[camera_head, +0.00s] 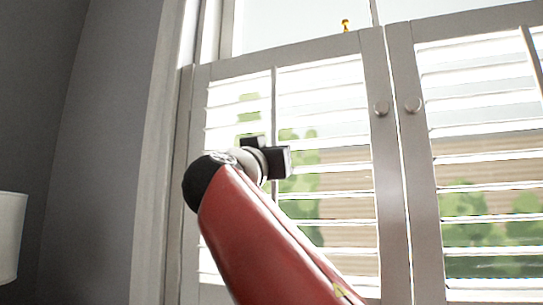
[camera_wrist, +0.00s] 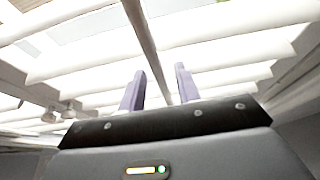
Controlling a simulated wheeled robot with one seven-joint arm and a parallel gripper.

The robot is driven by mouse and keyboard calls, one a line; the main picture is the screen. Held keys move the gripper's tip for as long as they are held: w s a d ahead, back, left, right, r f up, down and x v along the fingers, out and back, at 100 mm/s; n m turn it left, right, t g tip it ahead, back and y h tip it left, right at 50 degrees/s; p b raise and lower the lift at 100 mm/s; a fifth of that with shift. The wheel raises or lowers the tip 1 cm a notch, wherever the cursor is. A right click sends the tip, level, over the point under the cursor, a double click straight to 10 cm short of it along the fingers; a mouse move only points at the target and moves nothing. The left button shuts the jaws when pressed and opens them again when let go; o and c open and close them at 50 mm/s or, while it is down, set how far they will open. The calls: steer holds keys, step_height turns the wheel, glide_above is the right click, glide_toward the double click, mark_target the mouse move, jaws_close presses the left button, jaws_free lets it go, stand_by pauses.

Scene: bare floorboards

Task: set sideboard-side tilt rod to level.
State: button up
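White shutters with two panels cover the lower window. The left panel's tilt rod (camera_head: 274,95) is a thin upright bar in front of its slats (camera_head: 325,130); light and greenery show between the slats. The right panel's tilt rod (camera_head: 531,55) is partly in view at the right edge. No sideboard is visible, so I cannot tell which rod is on its side. My gripper (camera_head: 277,160) is in front of the left panel's rod, hiding part of it. In the wrist view, its two fingers (camera_wrist: 160,75) are apart, with the rod (camera_wrist: 146,32) running between them; contact is not visible.
A small yellow ornament (camera_head: 345,25) shows above the left panel. A pale lampshade (camera_head: 10,236) stands at the lower left by the grey wall (camera_head: 100,120).

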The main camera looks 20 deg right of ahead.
steer(key=shift+s+f, duration=0.1)
steer(key=b+v, duration=0.3)
steer(key=v, duration=0.4)
steer(key=shift+s+a, duration=0.25)
